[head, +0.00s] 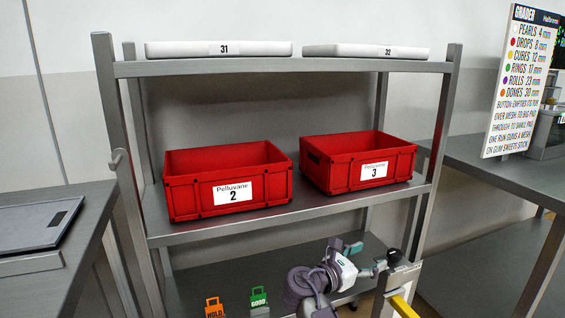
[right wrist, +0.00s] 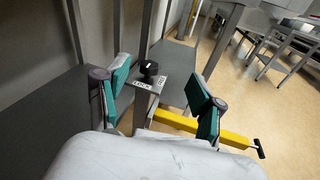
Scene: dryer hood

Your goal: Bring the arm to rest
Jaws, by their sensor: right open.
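My right gripper (head: 364,260) is low in the head view, in front of the shelf rack, with its teal-padded fingers pointing right. In the right wrist view the two fingers (right wrist: 158,84) stand wide apart with nothing held between them. A black knob (head: 394,256) on a grey post is just to the right of the fingertips. The knob also shows in the right wrist view (right wrist: 149,69), beyond the gap between the fingers, apart from both pads. My left gripper is not in view.
The steel rack (head: 300,69) holds red bins 2 (head: 230,210) and 3 (head: 373,184) and white trays 31 (head: 190,49) and 32 (head: 340,51). Orange (head: 214,306) and green (head: 259,297) tags are below. A yellow bar (right wrist: 235,140) passes under the right finger. Open floor lies right.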

